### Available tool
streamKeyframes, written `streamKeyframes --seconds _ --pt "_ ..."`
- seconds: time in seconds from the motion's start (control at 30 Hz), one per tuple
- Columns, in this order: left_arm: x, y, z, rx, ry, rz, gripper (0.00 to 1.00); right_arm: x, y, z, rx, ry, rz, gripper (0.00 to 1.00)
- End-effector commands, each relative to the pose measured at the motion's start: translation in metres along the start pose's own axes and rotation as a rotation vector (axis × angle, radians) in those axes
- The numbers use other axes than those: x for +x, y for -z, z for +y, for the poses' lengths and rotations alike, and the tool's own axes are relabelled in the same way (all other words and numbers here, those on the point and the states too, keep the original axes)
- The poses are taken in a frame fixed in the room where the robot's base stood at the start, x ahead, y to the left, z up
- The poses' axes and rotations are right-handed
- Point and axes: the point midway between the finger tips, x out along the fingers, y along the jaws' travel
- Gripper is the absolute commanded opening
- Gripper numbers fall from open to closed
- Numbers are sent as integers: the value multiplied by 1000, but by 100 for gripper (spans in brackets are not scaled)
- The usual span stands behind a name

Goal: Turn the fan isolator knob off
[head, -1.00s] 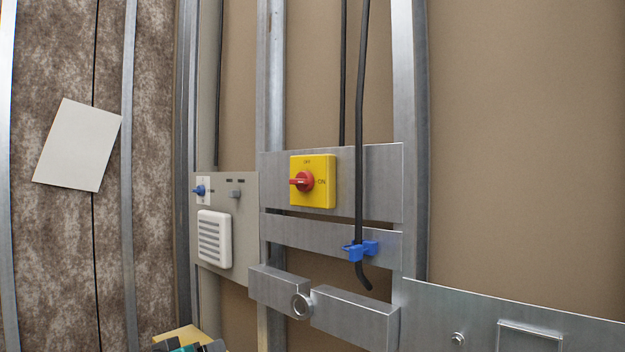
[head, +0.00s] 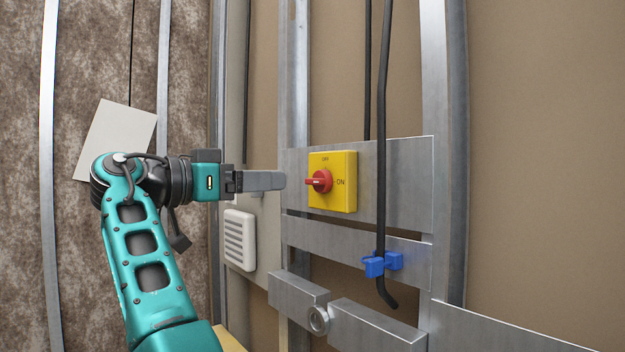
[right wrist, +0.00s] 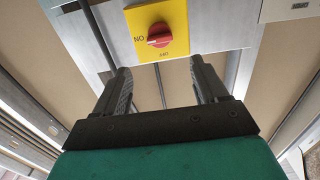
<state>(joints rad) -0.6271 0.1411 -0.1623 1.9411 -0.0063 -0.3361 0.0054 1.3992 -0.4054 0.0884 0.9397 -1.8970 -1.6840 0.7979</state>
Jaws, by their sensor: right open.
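The fan isolator is a yellow box (head: 345,182) on a metal plate, with a red knob (head: 320,181) on its face. OFF is printed above the knob and ON to its right. The knob's handle lies horizontal, in line with ON. In the right wrist view the isolator (right wrist: 174,14) appears upside down, with the knob (right wrist: 160,36) ahead of the fingers. My right gripper (head: 281,180) is left of the knob, apart from it, at about its height. Its two fingers (right wrist: 160,68) are open with nothing between them. My left gripper is not in view.
A black cable (head: 381,120) hangs right of the isolator, with a blue clip (head: 382,263) below. Metal rails (head: 375,325) sit lower down. A white vent grille (head: 240,240) is below my right gripper. A white sheet (head: 117,130) is behind my arm.

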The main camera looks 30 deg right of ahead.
Motion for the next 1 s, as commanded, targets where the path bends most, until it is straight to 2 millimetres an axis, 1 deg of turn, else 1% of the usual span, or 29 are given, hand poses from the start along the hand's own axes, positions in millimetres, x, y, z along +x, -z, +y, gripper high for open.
streamKeyframes --seconds 0.03,0.1,0.3,0.4,0.5,0.67,0.93,1.0 --pt "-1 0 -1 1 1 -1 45 11 -1 0 0 -2 -4 72" --pt "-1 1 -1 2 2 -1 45 26 0 0 0 -1 -5 72" --pt "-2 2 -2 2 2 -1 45 68 0 0 -3 -2 -1 72" --pt "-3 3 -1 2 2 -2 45 84 0 0 -2 -2 0 72" --pt "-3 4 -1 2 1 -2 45 96 0 0 -3 0 0 72" --pt "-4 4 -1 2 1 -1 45 106 0 0 -2 1 0 72" --pt "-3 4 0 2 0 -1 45 107 0 0 -2 1 0 72" --pt "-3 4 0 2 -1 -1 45 106 0 0 -2 1 0 67"
